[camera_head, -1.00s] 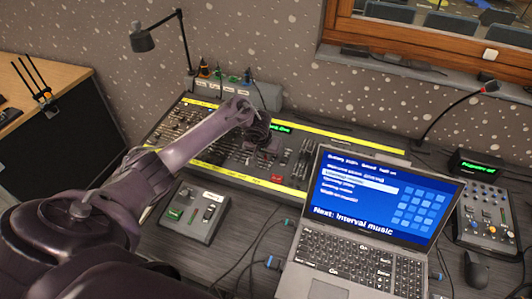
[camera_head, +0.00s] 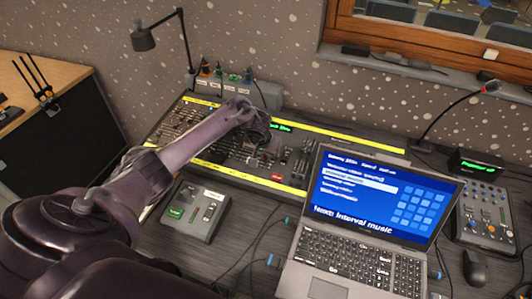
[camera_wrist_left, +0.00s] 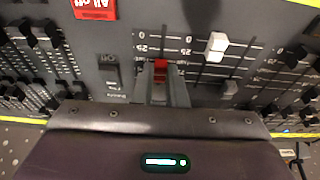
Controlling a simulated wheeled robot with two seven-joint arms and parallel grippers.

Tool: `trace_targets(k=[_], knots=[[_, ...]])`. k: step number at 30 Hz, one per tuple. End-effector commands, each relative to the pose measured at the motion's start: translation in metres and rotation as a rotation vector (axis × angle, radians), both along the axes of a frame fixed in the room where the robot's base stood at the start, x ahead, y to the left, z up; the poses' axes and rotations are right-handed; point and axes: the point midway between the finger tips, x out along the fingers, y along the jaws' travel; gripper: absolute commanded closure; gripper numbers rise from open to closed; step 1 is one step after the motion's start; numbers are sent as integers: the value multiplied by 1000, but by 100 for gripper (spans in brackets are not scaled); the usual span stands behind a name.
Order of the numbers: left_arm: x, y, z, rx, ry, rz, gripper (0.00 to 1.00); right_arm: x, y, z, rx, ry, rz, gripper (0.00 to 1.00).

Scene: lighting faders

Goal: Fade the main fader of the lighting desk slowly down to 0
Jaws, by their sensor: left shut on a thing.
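The lighting desk (camera_head: 222,172) is a long dark console with yellow edge strips and rows of faders. In the left wrist view a red fader cap (camera_wrist_left: 160,69) sits between the two fingers of my left gripper (camera_wrist_left: 163,78), which is shut on it. The printed 25 and 0 marks lie above the cap in that view, with 0 farther away. A white fader cap (camera_wrist_left: 216,45) stands on a slot to the right. In the head view my left gripper (camera_head: 259,151) is over the middle of the desk and hides the red cap. My right gripper is not in view.
The red "All off" button (camera_wrist_left: 94,9) is close to the gripper. Black fader caps stand on both sides. An open laptop (camera_head: 345,255) stands at the front right. A small grey box (camera_head: 194,211) lies in front of the desk. A lamp (camera_head: 143,38) stands behind.

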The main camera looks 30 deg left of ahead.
Motion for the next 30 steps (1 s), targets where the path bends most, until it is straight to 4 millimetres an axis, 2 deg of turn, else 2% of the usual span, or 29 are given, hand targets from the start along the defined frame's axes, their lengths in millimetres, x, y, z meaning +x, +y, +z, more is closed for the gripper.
trace_targets(k=[30], knots=[[-6,-1,-1,1,1,-1,98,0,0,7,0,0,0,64]])
